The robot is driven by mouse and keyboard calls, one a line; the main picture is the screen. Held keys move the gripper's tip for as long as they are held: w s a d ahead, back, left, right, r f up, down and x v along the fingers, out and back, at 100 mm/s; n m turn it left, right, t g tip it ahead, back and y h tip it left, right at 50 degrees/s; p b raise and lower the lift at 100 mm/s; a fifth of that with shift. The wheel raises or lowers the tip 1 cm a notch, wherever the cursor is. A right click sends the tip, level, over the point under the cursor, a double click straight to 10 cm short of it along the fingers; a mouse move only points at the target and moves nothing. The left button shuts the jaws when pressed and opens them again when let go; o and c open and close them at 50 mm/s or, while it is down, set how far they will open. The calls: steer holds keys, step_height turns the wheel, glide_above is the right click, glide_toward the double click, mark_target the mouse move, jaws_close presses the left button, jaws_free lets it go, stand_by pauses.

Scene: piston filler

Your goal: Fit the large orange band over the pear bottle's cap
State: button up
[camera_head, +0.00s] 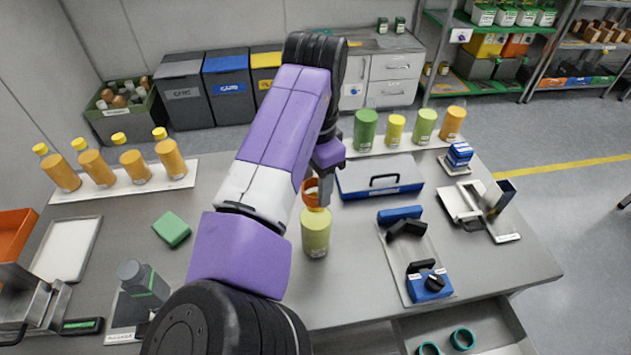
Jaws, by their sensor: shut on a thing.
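The pear bottle (315,236), pale yellow-green, stands upright on the grey table near the middle of the head view. My arm partly hides the area to its left. The large orange band (309,187) is at the top of the bottle, in my gripper (318,190). My gripper points down and is shut on the band, with a grey finger showing at the band's right. The band appears just above or at the bottle's cap. I cannot tell whether it is around the cap or only over it.
A blue-and-grey case (365,178) lies close behind the bottle. Blue and black devices sit on a plate (395,262) to the right. A green sponge (172,229) lies left. Orange bottles (168,157) stand back left. An open drawer (490,325) holds teal rings.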

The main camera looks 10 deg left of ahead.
mark_target(315, 195)
steer(key=shift+f+b, duration=0.4)
steer(key=shift+f, duration=1.3)
stand_by(0.4)
steer(key=o, duration=1.4)
steer(key=shift+r+p, duration=3.15)
steer(key=shift+r, duration=1.35)
